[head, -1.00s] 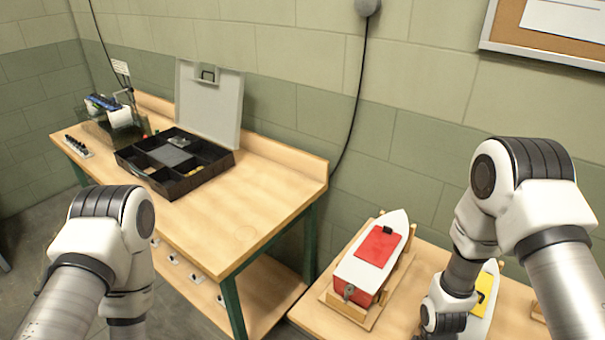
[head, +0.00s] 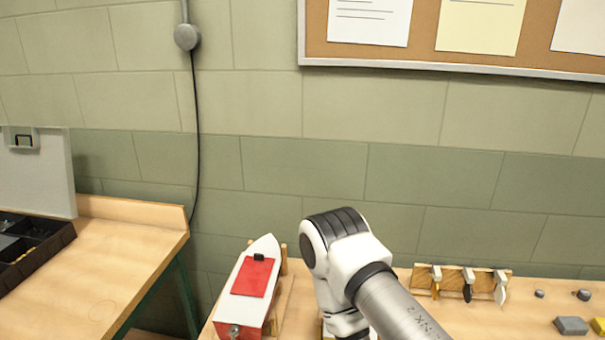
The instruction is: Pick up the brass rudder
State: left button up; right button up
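A small wooden rack (head: 452,274) stands at the back of the right-hand table in the head view. Three small pieces hang from its white holders. The left one (head: 435,291) has a thin brass-coloured part and may be the brass rudder; it is too small to be sure. A dark piece (head: 467,292) and a white piece (head: 501,292) hang to its right. My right arm comes in from the bottom right, left of the rack, and its gripper is out of the picture. My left arm and gripper are not in view.
A white boat with a red deck (head: 254,277) sits in a wooden cradle left of my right arm. Grey blocks (head: 572,326) and small dark knobs (head: 584,294) lie at the right. An open black case (head: 40,240) stands on the left bench, with a gap between the tables.

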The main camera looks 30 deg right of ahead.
aim_at(436, 270)
jog(key=z, duration=1.75)
